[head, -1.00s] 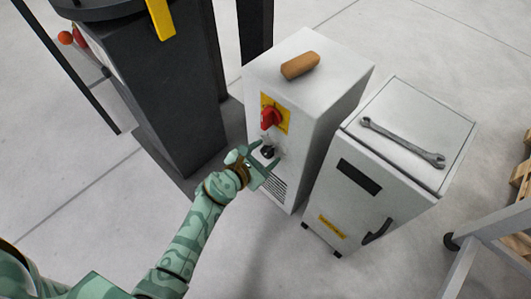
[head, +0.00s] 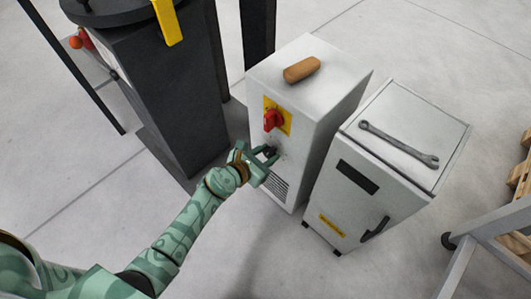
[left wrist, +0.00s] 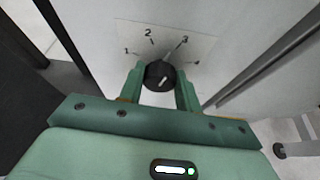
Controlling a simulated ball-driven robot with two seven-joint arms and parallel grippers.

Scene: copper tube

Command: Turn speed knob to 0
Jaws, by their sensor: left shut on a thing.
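The speed knob (left wrist: 158,76) is small, round and black, with a white mark, on a white dial plate (left wrist: 133,35) on the cabinet front. The numbers 1, 2 and 3 are legible in the left wrist view; the one at the far right is unclear and no 0 shows. The mark slants up to the right, roughly toward 3. My left gripper (left wrist: 160,84) is shut on the knob, one finger on each side. In the head view my left gripper (head: 268,160) is at the knob (head: 270,151), partly hiding it. My right gripper is out of view.
A red switch (head: 273,120) on a yellow plate sits just above the knob. A brown block (head: 301,69) lies on the cabinet (head: 330,90). A second cabinet (head: 375,185) with a wrench (head: 400,144) stands right of it. A dark column (head: 175,100) stands left.

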